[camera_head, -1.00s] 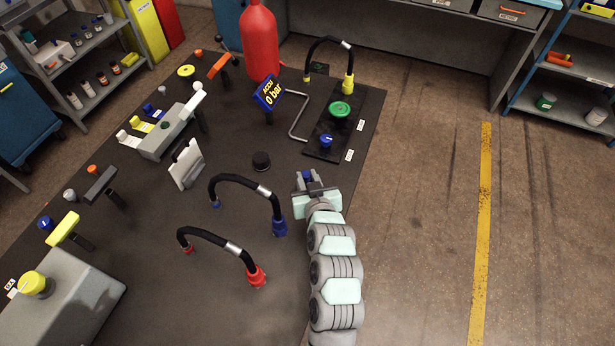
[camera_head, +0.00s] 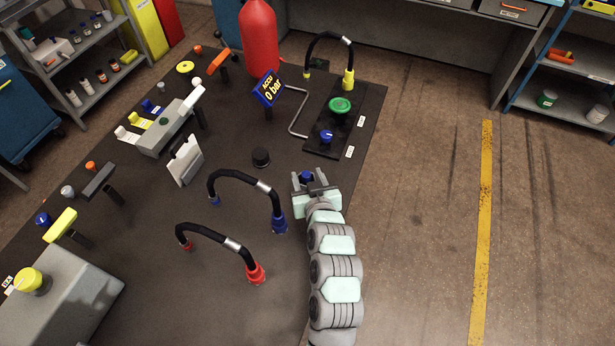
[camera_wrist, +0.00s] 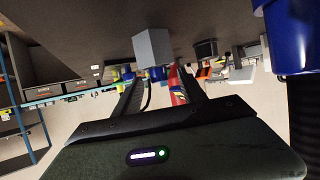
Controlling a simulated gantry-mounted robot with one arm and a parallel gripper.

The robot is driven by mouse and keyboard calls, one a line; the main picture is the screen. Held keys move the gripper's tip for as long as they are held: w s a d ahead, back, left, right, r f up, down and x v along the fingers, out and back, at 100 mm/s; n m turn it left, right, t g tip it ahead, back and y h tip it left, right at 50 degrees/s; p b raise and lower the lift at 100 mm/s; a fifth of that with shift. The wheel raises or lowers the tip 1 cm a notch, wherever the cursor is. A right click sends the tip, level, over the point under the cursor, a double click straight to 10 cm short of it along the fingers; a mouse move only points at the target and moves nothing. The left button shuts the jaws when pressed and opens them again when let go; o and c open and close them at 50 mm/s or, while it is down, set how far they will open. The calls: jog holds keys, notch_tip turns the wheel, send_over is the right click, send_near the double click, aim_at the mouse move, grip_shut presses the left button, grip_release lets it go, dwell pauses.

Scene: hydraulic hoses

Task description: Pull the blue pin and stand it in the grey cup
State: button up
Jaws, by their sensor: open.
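A blue-topped piece (camera_head: 307,177), seemingly the blue pin, shows at the front of my gripper (camera_head: 308,184) in the camera_head view, near the table's right edge. In the camera_wrist view, which is upside down, my gripper (camera_wrist: 160,88) has its two dark fingers spread apart. A grey block (camera_wrist: 155,46) shows between and beyond their tips, with a blue part (camera_wrist: 156,73) at its top end. I cannot tell whether the fingers touch either. A dark, short round cup (camera_head: 261,157), possibly the grey cup, stands on the table left of my gripper; it looks empty.
A hose with blue ends (camera_head: 279,225) arches close left of my gripper; one with red ends (camera_head: 256,273) lies nearer. A black plate (camera_head: 349,127) with green and blue knobs stands beyond. A white-grey bracket (camera_head: 186,160) is left of the cup. The table between is clear.

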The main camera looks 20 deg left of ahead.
jog(key=shift+s+d+r, duration=0.3)
jog(key=shift+d, duration=0.05)
jog(key=v, duration=0.9)
jog(key=shift+s+d, duration=0.15)
jog(key=shift+s, duration=0.2)
jog(key=shift+r, duration=0.15)
